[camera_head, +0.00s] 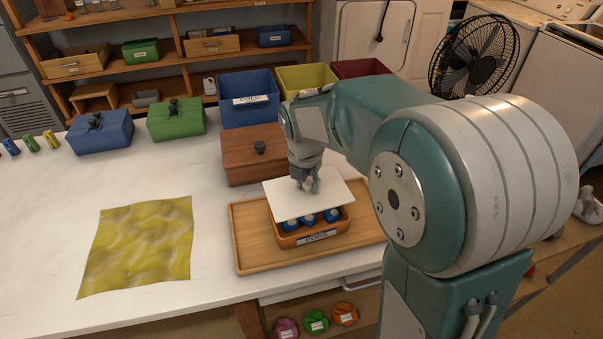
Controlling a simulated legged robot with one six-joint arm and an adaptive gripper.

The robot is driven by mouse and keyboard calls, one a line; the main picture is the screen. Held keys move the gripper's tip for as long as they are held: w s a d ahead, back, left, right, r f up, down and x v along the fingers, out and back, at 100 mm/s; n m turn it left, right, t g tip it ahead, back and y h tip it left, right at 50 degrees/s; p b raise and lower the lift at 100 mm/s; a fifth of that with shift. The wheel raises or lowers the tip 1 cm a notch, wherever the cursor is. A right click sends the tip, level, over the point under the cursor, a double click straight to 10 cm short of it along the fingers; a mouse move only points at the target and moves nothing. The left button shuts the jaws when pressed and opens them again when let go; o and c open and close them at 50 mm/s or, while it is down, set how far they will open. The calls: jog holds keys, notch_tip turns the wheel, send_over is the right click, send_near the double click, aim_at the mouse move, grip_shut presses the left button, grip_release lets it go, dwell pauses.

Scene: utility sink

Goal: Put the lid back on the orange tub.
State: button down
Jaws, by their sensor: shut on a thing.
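The orange tub (290,241) stands on a wooden tray and has a label on its front wall. Several blue items show inside it along the open front. The lid (335,195) is a flat white square plate over the back part of the tub, turned a little against it. The lid hides the tub's rear, and I cannot tell whether it touches the rim. My gripper (306,185) points down from above and is shut on the lid near its middle. The grip point on the lid is small and partly hidden by the fingers.
The wooden tray (248,243) has bare room left of the tub. A brown wooden box (240,165) stands close behind. Blue (248,110), yellow (305,77) and dark red bins line the back. A yellow cloth (140,245) lies at left. My arm hides the right side.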

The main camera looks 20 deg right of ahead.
jog(key=shift+d+f, duration=0.25)
jog(key=shift+f, duration=1)
jog(key=shift+a+f, duration=0.15)
jog(key=shift+f, duration=0.65)
jog(key=shift+a+f, duration=0.1)
jog(key=shift+f, duration=0.7)
jog(key=shift+d+f, duration=0.1)
jog(key=shift+f, duration=0.2)
jog(key=shift+f, duration=0.1)
jog(key=shift+c, duration=1.8)
grip_release()
jog(key=o, duration=0.4)
jog(key=shift+c, duration=0.2)
